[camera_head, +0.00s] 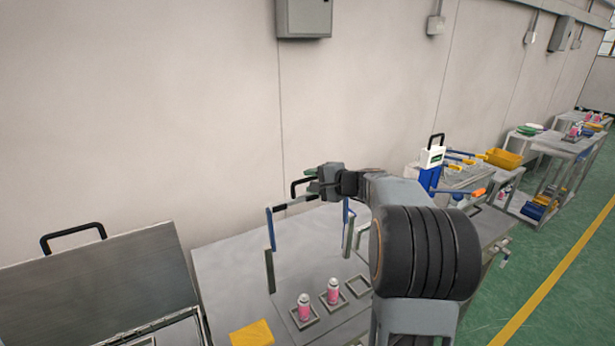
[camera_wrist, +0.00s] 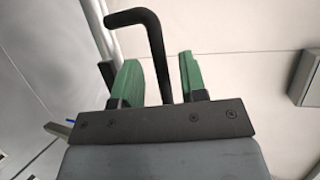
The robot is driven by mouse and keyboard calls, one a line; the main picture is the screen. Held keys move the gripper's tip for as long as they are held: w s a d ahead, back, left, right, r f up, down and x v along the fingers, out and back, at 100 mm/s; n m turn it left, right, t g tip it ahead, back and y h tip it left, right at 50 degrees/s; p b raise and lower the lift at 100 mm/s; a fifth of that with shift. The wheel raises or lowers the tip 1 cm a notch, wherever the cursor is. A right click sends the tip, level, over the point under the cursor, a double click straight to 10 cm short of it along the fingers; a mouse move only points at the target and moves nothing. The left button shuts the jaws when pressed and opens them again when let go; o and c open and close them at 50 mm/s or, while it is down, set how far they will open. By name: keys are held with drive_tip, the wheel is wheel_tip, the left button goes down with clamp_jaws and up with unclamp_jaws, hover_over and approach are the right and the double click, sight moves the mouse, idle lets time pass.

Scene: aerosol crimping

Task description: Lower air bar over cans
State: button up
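The air bar (camera_head: 294,203) is raised on blue side arms (camera_head: 271,229) above grey posts on the grey table. Its black handle (camera_head: 293,188) stands up from it. Two pink and white cans, one on the left (camera_head: 304,308) and one on the right (camera_head: 333,292), stand upright in square holders below and in front of the bar. My gripper (camera_head: 312,182) is at the handle. In the wrist view the green fingers (camera_wrist: 162,78) are open, with the black handle (camera_wrist: 153,40) showing between them and gaps on both sides. My arm hides the bar's right part.
A third square holder (camera_head: 359,286) looks empty. A yellow block (camera_head: 252,334) lies at the table's front. A metal lidded box (camera_head: 95,280) with a black handle stands at left. The wall is close behind. Other benches stand at right.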

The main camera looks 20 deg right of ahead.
drive_tip(key=shift+x, duration=1.05)
clamp_jaws()
